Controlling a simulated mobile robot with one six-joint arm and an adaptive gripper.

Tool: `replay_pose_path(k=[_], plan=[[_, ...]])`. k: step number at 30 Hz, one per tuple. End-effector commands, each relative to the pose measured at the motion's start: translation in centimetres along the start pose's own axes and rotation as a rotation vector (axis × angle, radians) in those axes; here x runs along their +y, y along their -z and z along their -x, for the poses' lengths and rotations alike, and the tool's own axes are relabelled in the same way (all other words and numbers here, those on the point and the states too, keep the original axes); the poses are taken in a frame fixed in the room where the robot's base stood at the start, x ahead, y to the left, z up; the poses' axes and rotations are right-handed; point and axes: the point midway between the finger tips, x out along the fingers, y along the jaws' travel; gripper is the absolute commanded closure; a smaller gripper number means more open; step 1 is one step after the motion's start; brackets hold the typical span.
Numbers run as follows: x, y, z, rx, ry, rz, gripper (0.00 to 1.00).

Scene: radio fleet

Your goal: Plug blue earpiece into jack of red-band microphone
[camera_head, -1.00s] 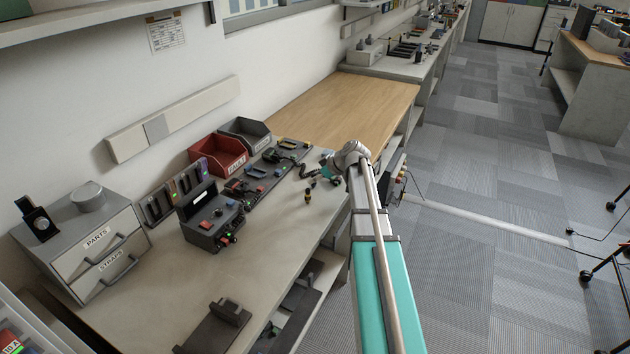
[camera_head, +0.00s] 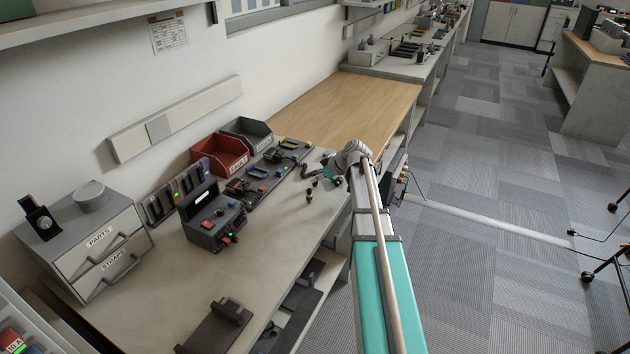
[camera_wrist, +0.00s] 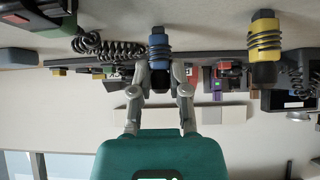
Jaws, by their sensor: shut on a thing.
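My gripper (camera_wrist: 160,75) is shut on the blue earpiece (camera_wrist: 158,46), which has a dark coiled cord around it, in the wrist view. The wrist picture is upside down, with the bench surface at the top. In the head view my gripper (camera_head: 320,178) is small, low over the bench near its right edge, and the blue earpiece cannot be made out. A dark microphone with a coiled cord (camera_wrist: 122,50) shows left of the gripper in the wrist view. I cannot tell a red band on it, and its jack is not visible.
A yellow-banded earpiece (camera_wrist: 265,44) stands close to the right in the wrist view; it also stands on the bench in the head view (camera_head: 309,196). The wooden bench top (camera_head: 350,108) is clear.

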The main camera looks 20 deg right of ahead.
Motion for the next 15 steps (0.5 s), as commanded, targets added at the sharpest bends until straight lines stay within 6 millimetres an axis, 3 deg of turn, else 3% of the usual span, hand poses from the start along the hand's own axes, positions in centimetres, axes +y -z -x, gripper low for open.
replay_pose_path(k=[15], plan=[[0.0, 2.0, 1.9, 0.000, 0.000, 0.000, 1.00]])
